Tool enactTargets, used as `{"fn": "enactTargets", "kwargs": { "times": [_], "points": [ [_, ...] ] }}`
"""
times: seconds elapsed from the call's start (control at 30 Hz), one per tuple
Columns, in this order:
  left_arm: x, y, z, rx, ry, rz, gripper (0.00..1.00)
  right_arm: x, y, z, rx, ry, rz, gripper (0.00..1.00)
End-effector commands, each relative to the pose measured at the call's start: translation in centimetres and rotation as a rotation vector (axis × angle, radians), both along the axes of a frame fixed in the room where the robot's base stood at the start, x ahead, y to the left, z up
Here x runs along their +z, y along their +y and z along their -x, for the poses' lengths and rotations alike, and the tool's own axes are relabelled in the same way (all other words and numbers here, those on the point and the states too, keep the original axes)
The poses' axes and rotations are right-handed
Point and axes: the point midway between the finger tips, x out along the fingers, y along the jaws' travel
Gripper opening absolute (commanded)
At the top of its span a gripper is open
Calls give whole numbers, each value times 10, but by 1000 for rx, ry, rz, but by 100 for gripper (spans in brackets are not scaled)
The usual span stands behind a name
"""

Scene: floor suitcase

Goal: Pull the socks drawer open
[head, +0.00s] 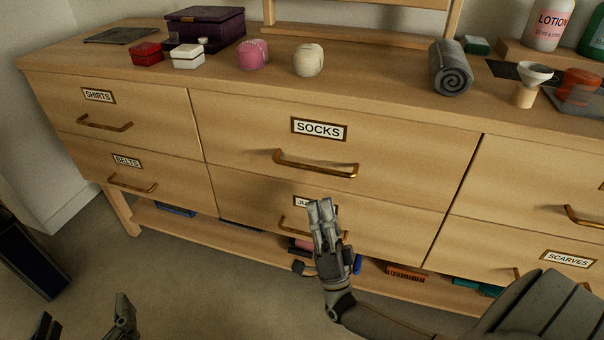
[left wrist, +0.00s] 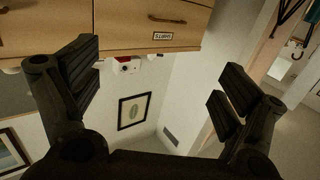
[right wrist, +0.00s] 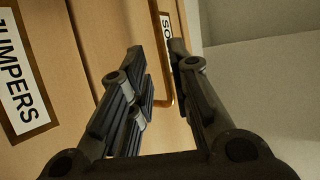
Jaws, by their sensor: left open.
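The socks drawer (head: 400,148) is shut in the top row of the wooden dresser, with a framed SOCKS label (head: 319,128) and a brass handle (head: 315,166). My right gripper (head: 320,202) is below that handle, in front of the jumpers drawer, and partly covers the jumpers label and handle. In the right wrist view, my right gripper (right wrist: 158,48) is open, with the socks handle (right wrist: 167,103) showing beyond and between its fingers; I see no contact. My left gripper (head: 84,310) is open and empty at the lower left, over the floor, away from the dresser.
The dresser top (head: 380,90) holds a purple box (head: 205,25), pink (head: 253,54) and cream (head: 308,60) rolls, a grey roll (head: 451,68) and a lotion bottle (head: 546,25). A low shelf (head: 190,228) runs underneath. Floor in front is mostly clear.

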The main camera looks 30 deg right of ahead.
Motion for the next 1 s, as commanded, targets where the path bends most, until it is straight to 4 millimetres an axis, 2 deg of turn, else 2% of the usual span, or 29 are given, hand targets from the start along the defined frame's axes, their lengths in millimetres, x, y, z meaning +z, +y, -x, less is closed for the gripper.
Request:
{"fn": "enactTargets", "kwargs": {
  "times": [0.23, 0.5, 0.93, 1.0],
  "points": [
    [-8, 2, 1, 3, 46, -12, 94, 38, -6, -29, 1, -4, 3, 19],
    [-12, 2, 2, 4, 63, -16, 94, 67, -12, -55, -1, 0, 4, 19],
    [-12, 3, 2, 5, 64, -16, 94, 74, -13, -61, -1, 4, 4, 19],
    [-12, 3, 2, 5, 64, -16, 94, 74, -13, -61, -1, 4, 4, 10]
  ]
}}
